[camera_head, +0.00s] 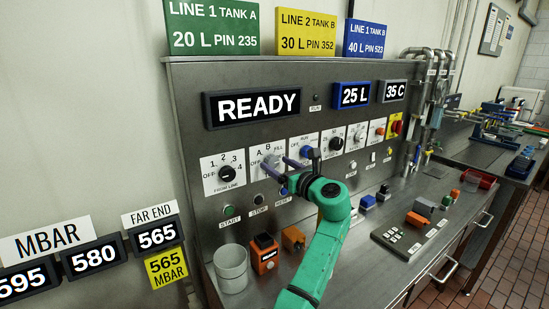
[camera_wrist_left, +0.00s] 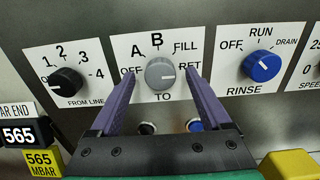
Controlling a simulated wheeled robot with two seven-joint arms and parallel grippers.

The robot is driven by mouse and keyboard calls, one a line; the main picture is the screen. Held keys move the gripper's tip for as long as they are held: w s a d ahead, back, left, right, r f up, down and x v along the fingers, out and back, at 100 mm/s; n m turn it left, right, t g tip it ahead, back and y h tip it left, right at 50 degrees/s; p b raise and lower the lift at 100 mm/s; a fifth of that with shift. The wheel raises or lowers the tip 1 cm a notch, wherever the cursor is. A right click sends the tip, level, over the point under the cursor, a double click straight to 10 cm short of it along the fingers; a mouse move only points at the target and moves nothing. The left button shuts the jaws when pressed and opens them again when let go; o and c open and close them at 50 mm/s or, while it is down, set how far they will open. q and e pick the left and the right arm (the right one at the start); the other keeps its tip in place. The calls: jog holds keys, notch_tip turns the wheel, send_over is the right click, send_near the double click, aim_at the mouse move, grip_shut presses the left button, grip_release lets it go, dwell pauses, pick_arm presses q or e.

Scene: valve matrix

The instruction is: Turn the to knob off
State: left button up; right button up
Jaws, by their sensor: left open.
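The grey TO knob (camera_wrist_left: 160,73) sits on a white plate marked OFF, A, B, FILL and RET. Its pale mark points right, towards RET. In the head view the TO plate (camera_head: 257,155) is partly hidden by my left gripper (camera_head: 274,167). In the left wrist view my left gripper (camera_wrist_left: 161,76) is open, with one purple finger on each side of the knob. I cannot tell whether the fingers touch it. My right gripper is not in view.
The black FROM LINE knob (camera_wrist_left: 65,81) is left of the TO plate, and the blue RINSE knob (camera_wrist_left: 262,66) is right of it. Below are START (camera_head: 229,211), STOP and RESET buttons. A white cup (camera_head: 231,268) and an orange box (camera_head: 264,253) stand on the bench.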

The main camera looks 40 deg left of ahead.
pick_arm(q)
jog(key=shift+x, duration=1)
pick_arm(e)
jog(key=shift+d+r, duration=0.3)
pick_arm(q)
jog(key=shift+c, duration=0.3)
grip_shut()
